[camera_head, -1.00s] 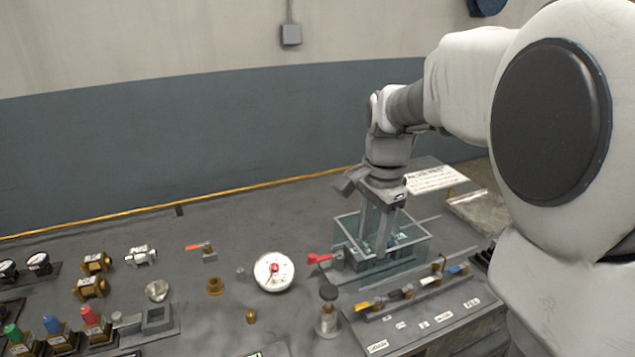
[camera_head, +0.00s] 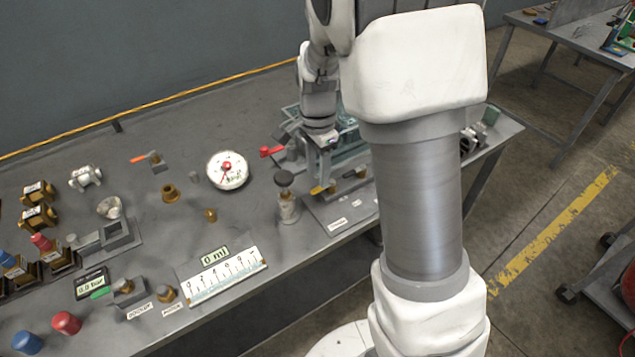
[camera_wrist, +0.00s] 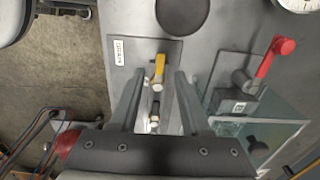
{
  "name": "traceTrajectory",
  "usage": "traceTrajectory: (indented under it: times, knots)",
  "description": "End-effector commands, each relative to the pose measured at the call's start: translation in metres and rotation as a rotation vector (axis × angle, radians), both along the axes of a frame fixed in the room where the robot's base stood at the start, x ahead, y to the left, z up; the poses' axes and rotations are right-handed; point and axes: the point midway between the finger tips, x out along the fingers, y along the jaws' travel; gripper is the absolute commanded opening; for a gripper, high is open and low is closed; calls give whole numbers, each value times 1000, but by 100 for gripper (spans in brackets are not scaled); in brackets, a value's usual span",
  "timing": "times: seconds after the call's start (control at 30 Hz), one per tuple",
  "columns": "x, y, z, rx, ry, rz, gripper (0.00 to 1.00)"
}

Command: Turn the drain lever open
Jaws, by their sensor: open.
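A yellow-handled lever (camera_wrist: 160,68) lies on a grey plate in the wrist view. A small white label (camera_wrist: 119,52) sits beside it; its lettering is too small to read surely. My gripper (camera_wrist: 160,74) is open, its two fingers on either side of the yellow lever in that view, and apart from it. In the head view the yellow lever (camera_head: 318,190) shows just below my gripper (camera_head: 324,172), at the front of the bench. Whether the fingertips reach down to the lever's height I cannot tell.
A red lever (camera_wrist: 276,56) stands close by, next to a glass tank (camera_wrist: 275,125). A black-capped post (camera_head: 287,190) stands left of the yellow lever. A dark-handled lever (camera_wrist: 155,110) is between my fingers, nearer the palm. A round gauge (camera_head: 228,170) is farther left.

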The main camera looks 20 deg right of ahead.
Motion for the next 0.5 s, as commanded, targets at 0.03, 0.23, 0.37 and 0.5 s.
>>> traceTrajectory:
  times: [0.03,0.23,0.37,0.5]
  knots:
    - [-1,0,-11,0,4,-1,47]
    - [-1,-1,-31,-1,2,0,47]
    - [0,0,-35,0,1,0,47]
    - [0,0,-36,0,0,0,47]
